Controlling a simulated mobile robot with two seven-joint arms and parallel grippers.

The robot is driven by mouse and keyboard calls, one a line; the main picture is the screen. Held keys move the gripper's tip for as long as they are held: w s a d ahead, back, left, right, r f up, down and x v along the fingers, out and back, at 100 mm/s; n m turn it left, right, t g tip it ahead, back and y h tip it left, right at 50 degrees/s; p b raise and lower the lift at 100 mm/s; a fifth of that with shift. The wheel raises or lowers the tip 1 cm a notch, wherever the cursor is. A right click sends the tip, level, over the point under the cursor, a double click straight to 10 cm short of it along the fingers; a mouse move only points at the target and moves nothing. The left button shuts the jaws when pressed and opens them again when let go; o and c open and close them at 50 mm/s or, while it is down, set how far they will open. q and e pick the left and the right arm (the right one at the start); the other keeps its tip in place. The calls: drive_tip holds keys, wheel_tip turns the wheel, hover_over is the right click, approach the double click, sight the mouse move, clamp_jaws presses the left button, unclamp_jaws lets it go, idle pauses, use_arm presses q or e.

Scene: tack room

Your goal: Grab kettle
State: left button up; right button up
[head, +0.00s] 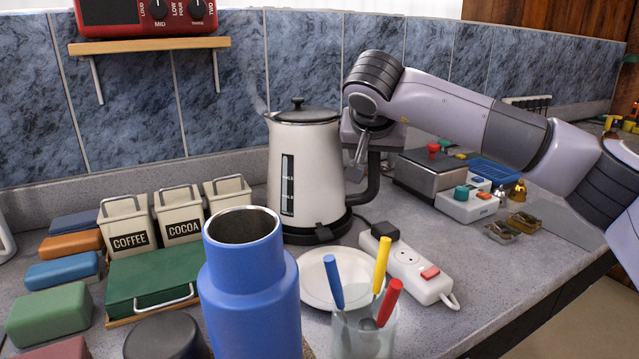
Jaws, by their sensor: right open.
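The kettle (306,178) is white with a grey lid and a dark window with level marks. It stands upright on its black base on the counter, with faint steam near its spout at the left. Its dark handle (371,183) is on the right side. My right gripper (361,150) is at the upper part of the handle, close to the kettle's right wall, and is open. The gripper and wrist cover the top of the handle, and I cannot tell whether the fingers touch it. My left gripper is not in view.
A blue flask (249,300) and a clear cup (364,335) with coloured-handled utensils stand in front of the kettle. A white plate (316,290) and power strip (415,267) lie nearby. Labelled canisters (128,226) stand left. A wooden shelf (150,45) hangs above left.

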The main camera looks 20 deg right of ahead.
clamp_jaws()
idle(1.4)
drive_tip(key=shift+w+r, duration=0.15)
drive_tip(key=shift+r, duration=0.15)
